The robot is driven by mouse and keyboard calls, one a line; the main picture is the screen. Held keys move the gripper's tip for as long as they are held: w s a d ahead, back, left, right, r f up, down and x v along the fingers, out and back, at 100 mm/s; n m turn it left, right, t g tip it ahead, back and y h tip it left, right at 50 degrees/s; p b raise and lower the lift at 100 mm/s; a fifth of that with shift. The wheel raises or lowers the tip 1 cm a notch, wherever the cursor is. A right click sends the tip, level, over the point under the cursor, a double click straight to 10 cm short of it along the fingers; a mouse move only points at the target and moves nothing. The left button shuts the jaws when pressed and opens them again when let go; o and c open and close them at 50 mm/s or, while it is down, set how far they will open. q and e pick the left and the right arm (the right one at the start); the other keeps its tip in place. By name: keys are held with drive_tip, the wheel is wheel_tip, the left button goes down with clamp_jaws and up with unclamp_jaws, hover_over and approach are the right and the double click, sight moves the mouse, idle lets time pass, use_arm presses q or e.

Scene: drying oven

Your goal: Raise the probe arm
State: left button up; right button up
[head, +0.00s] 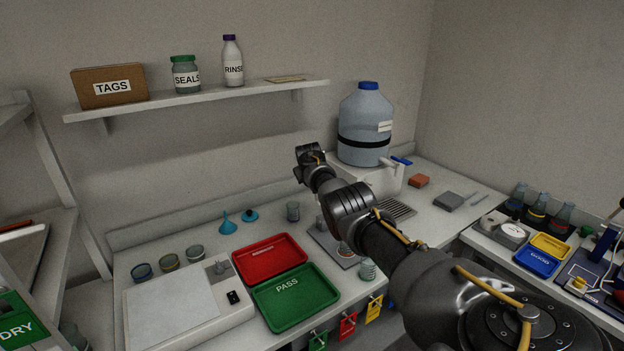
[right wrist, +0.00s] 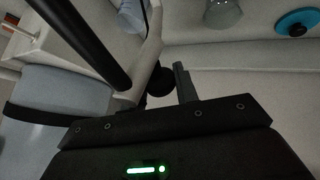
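In the right wrist view a pale curved arm (right wrist: 150,45) with a round black knob (right wrist: 160,84) comes down from the top; it looks like the probe arm. A thick black rod (right wrist: 85,45) slants beside it. The fingers of my right gripper (right wrist: 154,93) stand apart, with the knob appearing between them; I cannot tell whether they touch it. In the head view my right arm reaches in from the lower right and covers much of the probe station (head: 322,240). Its fingers cannot be made out there. My left gripper is out of view.
A large blue carboy (head: 365,125) stands behind my right arm. A red tray (head: 270,258) and a green PASS tray (head: 295,298) lie on the bench, with a beaker (head: 293,211) behind them. A shelf (head: 200,96) hangs on the wall above.

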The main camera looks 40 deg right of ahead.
drive_tip(key=o, duration=0.4)
drive_tip(key=shift+w+f, duration=0.2)
drive_tip(key=shift+s+r, duration=0.15)
drive_tip(key=shift+r, duration=0.05)
drive_tip(key=shift+p+v, duration=0.65)
drive_tip(key=shift+v, duration=0.1)
drive_tip(key=b+v, duration=0.1)
drive_tip(key=v, duration=0.8)
drive_tip(key=shift+f, duration=0.1)
